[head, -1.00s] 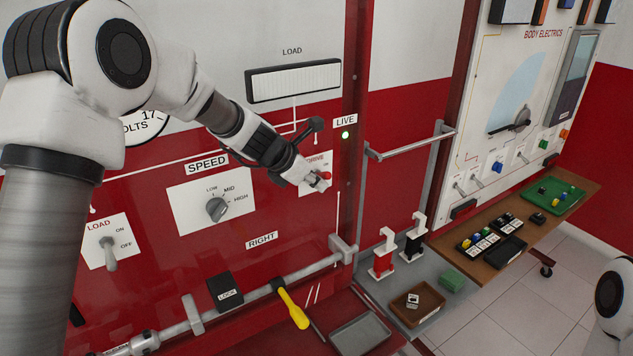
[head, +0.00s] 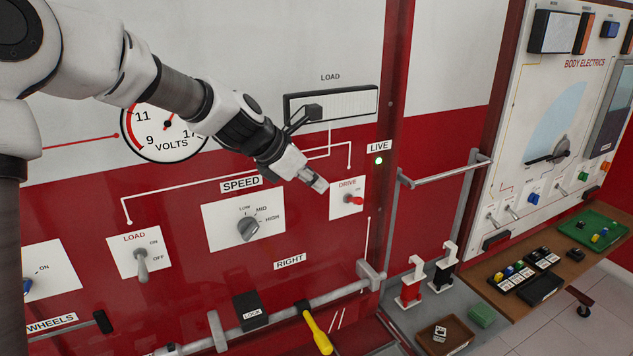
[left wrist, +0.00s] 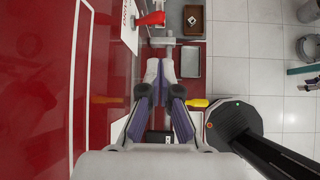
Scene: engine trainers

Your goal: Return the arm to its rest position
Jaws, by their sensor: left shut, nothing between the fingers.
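My left gripper (head: 316,184) is shut and empty, in front of the red panel. It is just left of the red DRIVE lever (head: 354,199) and apart from it. In the left wrist view the gripper's fingers (left wrist: 160,72) are together at the tips, with nothing between them. The red lever (left wrist: 150,19) shows there beyond the fingertips, on its white plate. My left arm reaches in from the upper left of the head view. My right gripper is out of view.
A grey rail (head: 285,313) runs along the panel's lower edge, with a yellow handle (head: 318,333) and a black LOCK block (head: 251,311). A SPEED knob (head: 248,228) and LOAD switch (head: 142,264) stick out of the panel. A brown bench (head: 563,268) stands at right.

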